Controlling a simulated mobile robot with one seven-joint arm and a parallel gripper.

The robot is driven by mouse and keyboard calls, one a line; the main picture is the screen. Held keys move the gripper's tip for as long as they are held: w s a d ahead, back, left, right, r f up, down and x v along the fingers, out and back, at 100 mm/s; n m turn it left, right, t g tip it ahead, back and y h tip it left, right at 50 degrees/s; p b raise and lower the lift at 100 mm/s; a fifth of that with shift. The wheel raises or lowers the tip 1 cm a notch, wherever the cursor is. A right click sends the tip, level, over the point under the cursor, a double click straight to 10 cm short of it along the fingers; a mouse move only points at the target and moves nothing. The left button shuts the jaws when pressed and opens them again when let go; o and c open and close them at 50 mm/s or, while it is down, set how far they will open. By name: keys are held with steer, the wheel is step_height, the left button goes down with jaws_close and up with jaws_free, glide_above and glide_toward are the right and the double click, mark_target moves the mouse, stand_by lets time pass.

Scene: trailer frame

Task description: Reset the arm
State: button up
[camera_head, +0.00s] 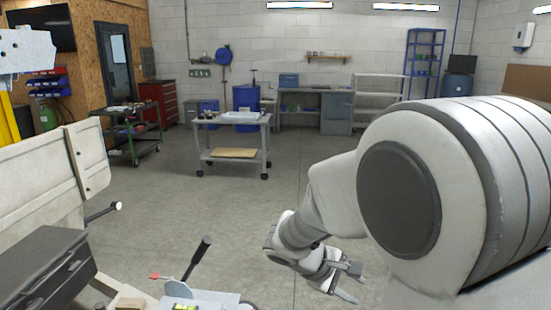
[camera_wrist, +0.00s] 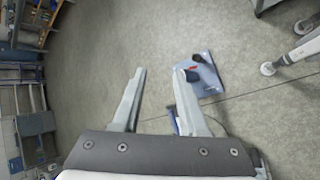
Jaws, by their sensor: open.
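My gripper (camera_head: 350,283) is in the lower middle of the head view, at the end of my arm, over bare floor. In the wrist view my gripper (camera_wrist: 156,98) shows two grey fingers spread apart, with nothing between them but concrete floor. It is open and empty. My large white arm link covers the right side of the head view and hides what lies behind it.
A light blue-grey surface (camera_head: 205,299) with a black-handled lever (camera_head: 197,258) stands left of my gripper. A dark drawer unit (camera_head: 42,272) and white panels (camera_head: 45,175) are at left. A grey cart (camera_head: 233,150) stands farther back. The middle floor (camera_head: 190,215) is clear.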

steer(key=s+a+r+m+t+y+p, duration=0.1)
steer(key=s+r+m+y, duration=0.3)
steer(key=s+r, duration=0.3)
steer(key=s+a+r+m+t+y+p, duration=0.1)
steer(key=s+r+m+y, duration=0.3)
steer(key=s+r, duration=0.3)
steer(key=shift+s+a+m+t, duration=0.35)
steer(key=shift+s+m, duration=0.45)
steer(key=shift+s, duration=1.4)
